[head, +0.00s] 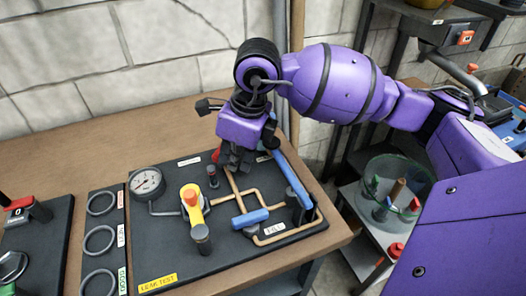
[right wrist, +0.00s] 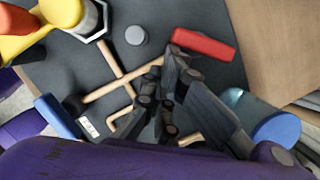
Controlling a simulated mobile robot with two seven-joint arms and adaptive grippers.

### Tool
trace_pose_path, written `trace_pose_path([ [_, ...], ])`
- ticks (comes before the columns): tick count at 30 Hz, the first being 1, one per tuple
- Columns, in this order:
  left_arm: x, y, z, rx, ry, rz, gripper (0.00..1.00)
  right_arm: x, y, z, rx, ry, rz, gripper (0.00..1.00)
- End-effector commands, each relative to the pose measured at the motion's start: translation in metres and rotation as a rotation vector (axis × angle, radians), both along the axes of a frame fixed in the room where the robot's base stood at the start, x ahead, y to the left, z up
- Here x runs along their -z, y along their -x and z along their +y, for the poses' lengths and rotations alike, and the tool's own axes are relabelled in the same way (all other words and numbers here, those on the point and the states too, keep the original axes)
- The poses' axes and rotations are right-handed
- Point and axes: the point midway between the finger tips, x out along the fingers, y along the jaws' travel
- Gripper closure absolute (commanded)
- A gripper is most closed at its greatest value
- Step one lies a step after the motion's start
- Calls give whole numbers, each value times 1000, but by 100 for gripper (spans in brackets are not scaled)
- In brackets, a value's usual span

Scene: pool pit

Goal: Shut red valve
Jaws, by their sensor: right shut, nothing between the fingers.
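The red valve's handle (right wrist: 204,46) shows as a flat red bar in the right wrist view, lying over the dark board just beyond my right fingertips. In the head view only a small red part (head: 216,156) shows beside the gripper; the rest is hidden behind it. My right gripper (head: 235,163) points down over the back of the board, shut and empty. In the right wrist view its fingertips (right wrist: 167,66) are close to the handle's left end; I cannot tell whether they touch it. My left gripper is not in view.
The leak-test board (head: 170,262) carries a gauge (head: 147,183), copper pipes, a yellow valve (head: 193,207), a short blue handle (head: 250,217) and a long blue handle (head: 292,170) close beside my gripper. A glass container (head: 398,190) stands at right. The wooden tabletop (head: 75,150) is clear behind.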

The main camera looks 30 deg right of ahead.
Motion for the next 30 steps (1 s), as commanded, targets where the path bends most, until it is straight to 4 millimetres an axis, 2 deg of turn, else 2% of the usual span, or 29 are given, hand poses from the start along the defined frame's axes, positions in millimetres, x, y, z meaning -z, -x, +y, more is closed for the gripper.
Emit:
trace_pose_path([
  [15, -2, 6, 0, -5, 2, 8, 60, -3, -2, 19, 286, -2, -5, 100],
  [30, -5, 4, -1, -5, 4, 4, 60, -3, -5, 25, 400, -1, -7, 100],
])
